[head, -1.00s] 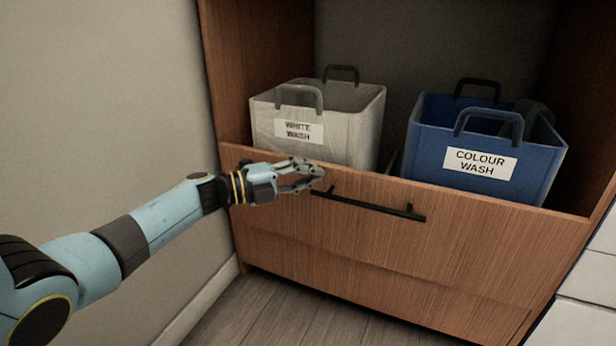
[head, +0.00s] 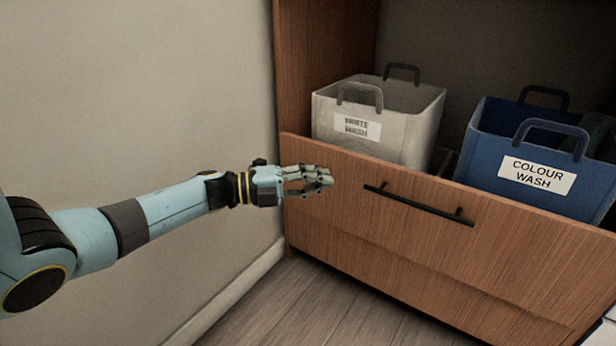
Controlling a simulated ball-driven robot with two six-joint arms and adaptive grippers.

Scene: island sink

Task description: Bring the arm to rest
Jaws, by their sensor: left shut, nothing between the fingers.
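My left gripper (head: 322,181) is shut and empty at the end of my blue left arm, which comes in from the left. It is in front of the left part of the wooden drawer front (head: 400,245), to the left of the black bar handle (head: 420,206) and apart from it. I cannot tell whether the gripper touches the wood. My right gripper is not in view.
The drawer holds a pale basket (head: 400,140) labelled "WHITE WASH" and a blue basket (head: 490,175) labelled "COLOUR WASH". A beige wall (head: 130,90) stands at the left. The wooden floor (head: 300,305) in front looks clear.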

